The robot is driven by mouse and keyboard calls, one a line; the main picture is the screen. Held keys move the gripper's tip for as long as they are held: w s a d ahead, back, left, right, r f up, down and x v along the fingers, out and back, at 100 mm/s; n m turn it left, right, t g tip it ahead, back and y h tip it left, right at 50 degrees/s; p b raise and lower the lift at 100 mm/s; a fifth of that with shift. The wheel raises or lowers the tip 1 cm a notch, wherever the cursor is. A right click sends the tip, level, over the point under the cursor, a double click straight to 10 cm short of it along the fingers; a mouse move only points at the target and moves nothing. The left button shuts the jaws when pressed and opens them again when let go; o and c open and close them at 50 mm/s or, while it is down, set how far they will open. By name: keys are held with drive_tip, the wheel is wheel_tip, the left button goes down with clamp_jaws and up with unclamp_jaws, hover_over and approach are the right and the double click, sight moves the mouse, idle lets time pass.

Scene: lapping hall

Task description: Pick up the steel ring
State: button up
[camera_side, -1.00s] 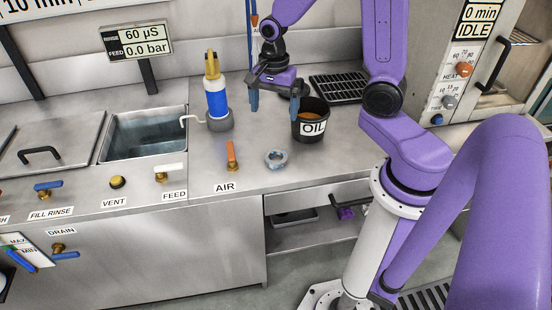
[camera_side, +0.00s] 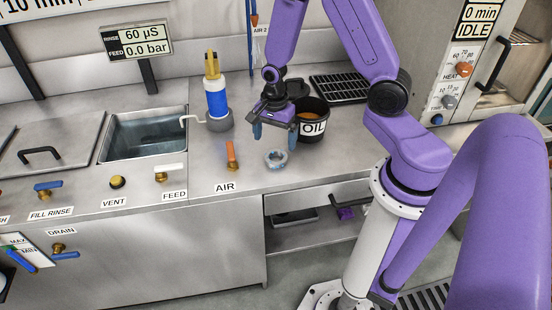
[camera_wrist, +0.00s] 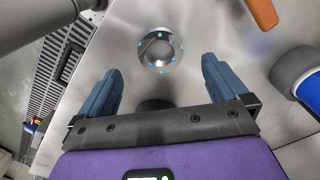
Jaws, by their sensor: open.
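The steel ring (camera_side: 276,158) lies flat on the steel counter near its front edge, with blue spots around it. In the wrist view the steel ring (camera_wrist: 160,50) shows ahead of and between my fingers, apart from them. My gripper (camera_side: 275,136) is open and empty, above the counter and just behind the ring in the side view. In the wrist view my gripper (camera_wrist: 162,85) shows its two blue fingers spread wide, wider than the ring.
A black OIL bucket (camera_side: 313,120) stands close to the right of my gripper. An orange-handled AIR valve (camera_side: 231,156) stands left of the ring. A blue and white bottle (camera_side: 216,100) is behind it. A sink (camera_side: 147,134) lies further left.

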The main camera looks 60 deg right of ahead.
sight(276, 161)
drive_tip(key=shift+d+f, duration=0.2)
drive_tip(key=shift+f, duration=1.55)
drive_tip(key=shift+d+f, duration=0.15)
drive_tip(key=shift+f, duration=1.6)
drive_tip(key=c, duration=1.3)
drive_tip(key=shift+r, duration=0.15)
